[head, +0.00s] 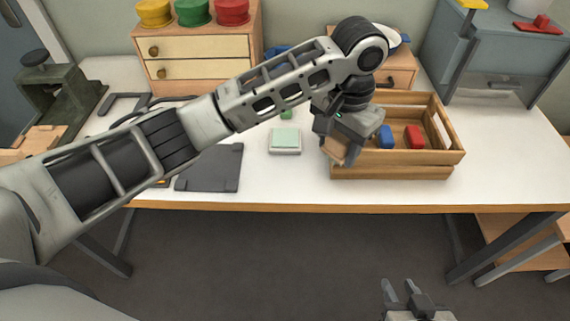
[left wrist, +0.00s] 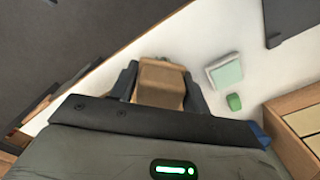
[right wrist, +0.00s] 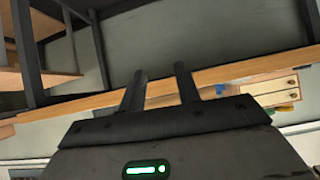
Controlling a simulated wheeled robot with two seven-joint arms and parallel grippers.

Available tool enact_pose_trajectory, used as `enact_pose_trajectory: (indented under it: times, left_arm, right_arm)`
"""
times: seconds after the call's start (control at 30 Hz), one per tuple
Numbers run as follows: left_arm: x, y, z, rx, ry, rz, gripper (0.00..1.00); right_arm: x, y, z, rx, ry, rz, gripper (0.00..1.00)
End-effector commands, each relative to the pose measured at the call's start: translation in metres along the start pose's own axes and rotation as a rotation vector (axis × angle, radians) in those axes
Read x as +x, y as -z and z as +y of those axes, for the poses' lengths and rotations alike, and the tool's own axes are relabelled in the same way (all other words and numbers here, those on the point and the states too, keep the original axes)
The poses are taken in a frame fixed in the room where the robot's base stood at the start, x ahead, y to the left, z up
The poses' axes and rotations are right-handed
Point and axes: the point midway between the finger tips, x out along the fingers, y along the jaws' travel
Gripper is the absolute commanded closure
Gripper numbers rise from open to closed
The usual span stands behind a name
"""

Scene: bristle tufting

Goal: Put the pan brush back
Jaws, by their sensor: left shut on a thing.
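My left gripper (head: 334,150) is shut on a light brown wooden block (head: 333,148), which looks like the pan brush's body; no bristles show. The block also shows between the fingers in the left wrist view (left wrist: 160,84). My left gripper holds it at the front left corner of the wooden crate (head: 400,172); I cannot tell whether they touch. The crate holds a blue piece (head: 385,136) and a red piece (head: 415,137); its left end is hidden behind my gripper. My right gripper (head: 415,292) is open and empty in front of the table; its fingers stand apart in the right wrist view (right wrist: 161,88).
A pale green pad (head: 285,140) and a small green block (head: 286,114) lie left of the crate. A dark mat (head: 212,168) lies further left. Drawer chests (head: 195,70) and a grey-blue cabinet (head: 500,65) stand behind. White tabletop is clear at front middle.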

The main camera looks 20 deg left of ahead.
Motion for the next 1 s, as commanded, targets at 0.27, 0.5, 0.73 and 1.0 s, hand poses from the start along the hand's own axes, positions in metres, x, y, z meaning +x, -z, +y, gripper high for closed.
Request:
enact_pose_trajectory:
  times: [0.27, 0.5, 0.73, 1.0]
  left_arm:
    - [0.036, -0.029, -0.062, -0.005, 0.001, -0.004, 0.72]
    - [0.071, -0.04, -0.087, -0.003, 0.0, -0.001, 0.72]
    - [0.088, -0.046, -0.1, -0.005, 0.001, -0.002, 0.72]
    - [0.116, -0.045, -0.098, -0.001, 0.001, 0.001, 0.72]
  right_arm:
    - [-0.004, -0.006, -0.001, -0.001, 0.0, -0.019, 0.67]
    - [-0.003, -0.009, -0.001, 0.0, -0.001, -0.026, 0.67]
    - [-0.003, -0.006, -0.002, 0.009, -0.003, -0.019, 0.67]
    - [-0.001, 0.001, -0.001, 0.01, -0.004, -0.001, 0.67]
